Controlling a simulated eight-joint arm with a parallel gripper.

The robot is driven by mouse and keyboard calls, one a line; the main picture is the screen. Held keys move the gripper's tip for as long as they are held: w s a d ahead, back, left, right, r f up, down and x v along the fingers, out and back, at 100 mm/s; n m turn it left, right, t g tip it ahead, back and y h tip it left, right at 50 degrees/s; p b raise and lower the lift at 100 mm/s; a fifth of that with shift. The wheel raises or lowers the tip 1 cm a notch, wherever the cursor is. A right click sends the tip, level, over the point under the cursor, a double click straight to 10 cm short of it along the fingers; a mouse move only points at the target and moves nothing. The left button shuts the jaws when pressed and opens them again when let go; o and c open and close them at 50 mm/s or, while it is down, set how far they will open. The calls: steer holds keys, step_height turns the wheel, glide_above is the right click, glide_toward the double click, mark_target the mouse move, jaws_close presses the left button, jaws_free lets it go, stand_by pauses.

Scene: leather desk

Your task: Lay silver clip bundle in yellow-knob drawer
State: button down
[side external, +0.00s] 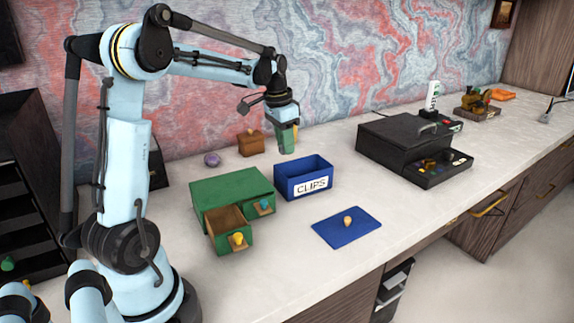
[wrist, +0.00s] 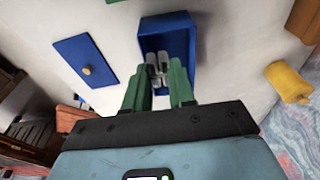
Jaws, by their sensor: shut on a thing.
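My gripper (side external: 288,146) is just above the back of the blue CLIPS box (side external: 303,179), fingers pointing down. In the wrist view its green fingers (wrist: 157,78) are shut on the silver clip bundle (wrist: 157,66), seen against the open blue box (wrist: 180,42). The bundle cannot be made out in the side view. The green drawer unit (side external: 228,187) stands left of the box. Its yellow-knob drawer (side external: 229,221) is pulled out, with the yellow knob (side external: 238,239) on its front; the inside that shows looks bare. The drawer with the teal knob (side external: 264,206) looks shut.
A blue lid with a knob (side external: 333,234) lies in front of the box. A black case with a tray (side external: 405,145) stands to the right. A purple ball (side external: 212,160) and a brown box (side external: 250,144) sit behind the drawer unit. A yellow cylinder (wrist: 287,81) lies at right in the wrist view.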

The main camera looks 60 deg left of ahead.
steer(key=s+d+f, duration=0.1)
steer(key=s+d, duration=0.3)
steer(key=s, duration=0.6)
steer(key=s+d+f, duration=0.1)
steer(key=s+d, duration=0.3)
steer(key=s, duration=0.7)
steer(key=shift+w+f, duration=0.2)
steer(key=shift+f, duration=2.65)
steer(key=c, duration=0.9)
jaws_free()
steer(key=shift+o, duration=0.2)
steer(key=shift+r, duration=0.15)
